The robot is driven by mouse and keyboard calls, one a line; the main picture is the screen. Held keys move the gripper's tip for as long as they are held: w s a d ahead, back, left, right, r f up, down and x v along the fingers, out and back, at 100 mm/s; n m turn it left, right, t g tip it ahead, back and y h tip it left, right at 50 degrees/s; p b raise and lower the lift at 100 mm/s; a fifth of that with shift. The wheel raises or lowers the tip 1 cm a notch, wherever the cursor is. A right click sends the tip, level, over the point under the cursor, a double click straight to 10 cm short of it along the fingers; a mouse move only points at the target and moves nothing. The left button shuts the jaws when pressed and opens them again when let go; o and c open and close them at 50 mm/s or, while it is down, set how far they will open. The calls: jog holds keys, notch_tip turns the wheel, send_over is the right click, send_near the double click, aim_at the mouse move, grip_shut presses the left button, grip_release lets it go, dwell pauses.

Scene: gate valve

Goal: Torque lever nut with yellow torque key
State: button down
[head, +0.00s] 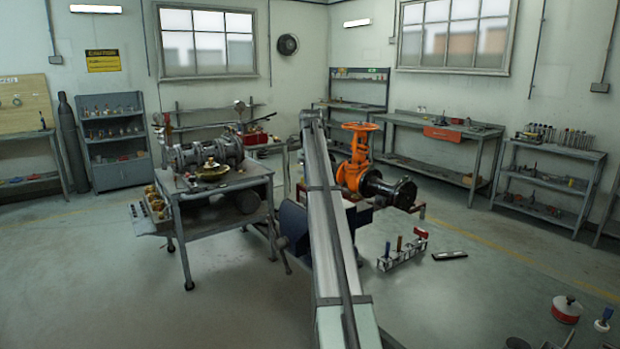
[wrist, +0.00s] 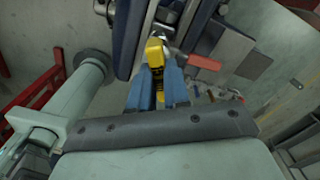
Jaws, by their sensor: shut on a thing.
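In the wrist view my gripper (wrist: 158,85) has its blue fingers shut on the yellow torque key (wrist: 155,50), which stands out beyond the fingertips. The key's far end is close to a bright metal part (wrist: 161,34) between dark blue blocks. I cannot tell whether the key touches it, and I cannot clearly make out the lever nut. In the head view my arm crosses the middle and hides my gripper and the key. The orange gate valve (head: 355,170) with its black flange (head: 398,191) stands just right of my arm.
A rack of several coloured-handled tools (head: 401,256) stands on the light surface right of my arm, beside a small dark bar (head: 449,255). A cart with pipework (head: 215,185) stands at left. A red-lidded pot (head: 567,308) is at lower right. Red framing (wrist: 45,95) is left in the wrist view.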

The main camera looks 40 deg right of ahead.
jog(key=shift+m, duration=0.4)
jog(key=shift+m, duration=0.4)
jog(key=shift+m, duration=0.5)
jog(key=shift+n, duration=0.4)
jog(key=shift+r, duration=0.3)
jog(key=shift+r, duration=1.95)
